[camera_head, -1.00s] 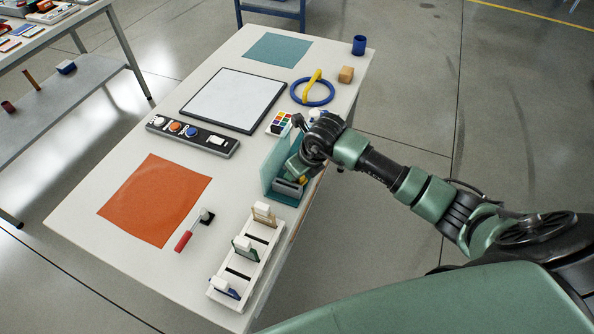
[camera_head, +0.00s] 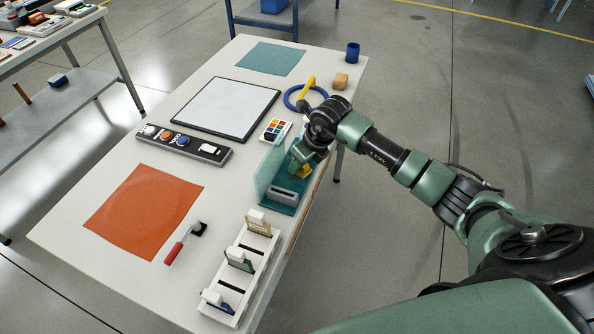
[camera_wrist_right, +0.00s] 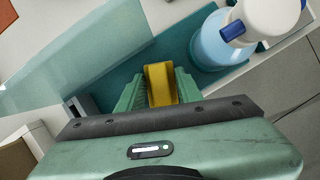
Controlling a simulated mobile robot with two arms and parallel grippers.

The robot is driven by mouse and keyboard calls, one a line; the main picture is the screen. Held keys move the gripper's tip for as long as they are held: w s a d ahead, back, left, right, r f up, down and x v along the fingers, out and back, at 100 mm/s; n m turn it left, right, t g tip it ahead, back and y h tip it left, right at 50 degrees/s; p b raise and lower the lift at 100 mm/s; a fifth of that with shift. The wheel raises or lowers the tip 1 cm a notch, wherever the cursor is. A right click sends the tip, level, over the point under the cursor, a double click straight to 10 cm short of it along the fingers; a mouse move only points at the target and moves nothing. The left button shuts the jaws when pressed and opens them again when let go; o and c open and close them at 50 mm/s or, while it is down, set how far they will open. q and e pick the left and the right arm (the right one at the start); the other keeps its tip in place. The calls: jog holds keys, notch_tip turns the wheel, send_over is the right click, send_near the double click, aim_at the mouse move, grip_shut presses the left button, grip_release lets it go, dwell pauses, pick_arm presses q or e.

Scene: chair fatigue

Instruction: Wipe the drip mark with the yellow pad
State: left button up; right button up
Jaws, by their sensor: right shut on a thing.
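My right gripper (camera_wrist_right: 155,88) is shut on the yellow pad (camera_wrist_right: 160,82), which sits between its green fingers. In the head view the gripper (camera_head: 301,168) is at the teal stand on the table's right side, and a bit of the yellow pad (camera_head: 304,171) shows below it. The stand has a pale teal upright panel (camera_head: 267,168) and a darker teal base (camera_wrist_right: 118,72) with a grey holder (camera_head: 284,195). The pad is above the base, apart from the holder. I cannot make out the drip mark. My left gripper is not in view.
A bottle with a white top (camera_wrist_right: 268,18) and light blue body (camera_wrist_right: 213,48) stands close right of the gripper in the wrist view. A white rack (camera_head: 242,268) is in front of the stand. A colour chart (camera_head: 275,130) and blue ring (camera_head: 292,105) lie behind it.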

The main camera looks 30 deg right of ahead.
jog(key=shift+w+d, duration=0.2)
jog(key=shift+d, duration=0.1)
jog(key=shift+r+p, duration=1.7)
jog(key=shift+r, duration=1.15)
jog(key=shift+a+r, duration=0.1)
jog(key=shift+r, duration=0.1)
jog(key=shift+r+p, duration=0.85)
jog(key=shift+r, duration=0.7)
jog(key=shift+f, duration=0.15)
